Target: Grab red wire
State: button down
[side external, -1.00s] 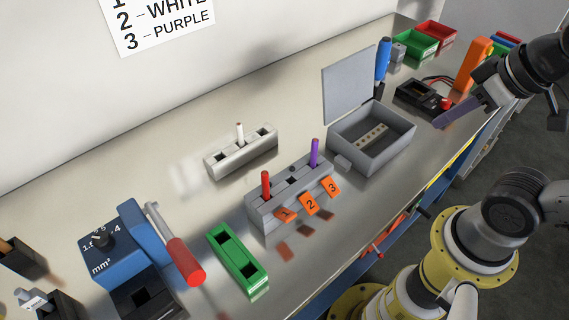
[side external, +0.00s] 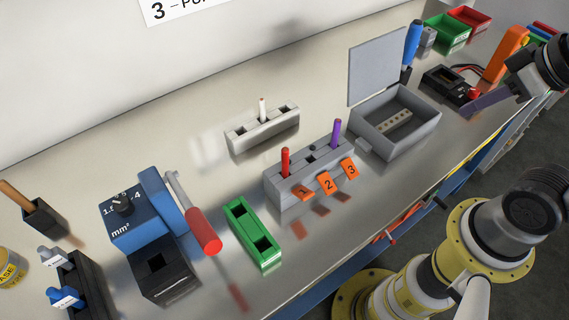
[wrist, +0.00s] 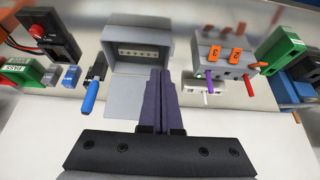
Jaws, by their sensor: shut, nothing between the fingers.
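The red wire (side external: 285,163) stands upright in the slot marked 1 of a grey dispenser block (side external: 310,180), in the middle of the side view. A purple wire (side external: 336,133) stands in the same block by label 3. The wrist view shows the red wire (wrist: 248,86) to the right of my fingers, beyond the purple wire (wrist: 210,84). My gripper (side external: 467,113) is at the right of the side view, well away from the red wire. Its dark purple fingers (wrist: 161,72) are shut together and empty.
An open grey box (side external: 425,135) lies between the dispenser block and my gripper. A white block with a white wire (side external: 263,110) stands behind. A green block (side external: 250,235) and a blue tool with a red handle (side external: 203,230) stand left. Bare table separates them.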

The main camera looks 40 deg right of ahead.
jog(key=c, duration=0.8)
grip_release()
jog(key=shift+o, duration=0.2)
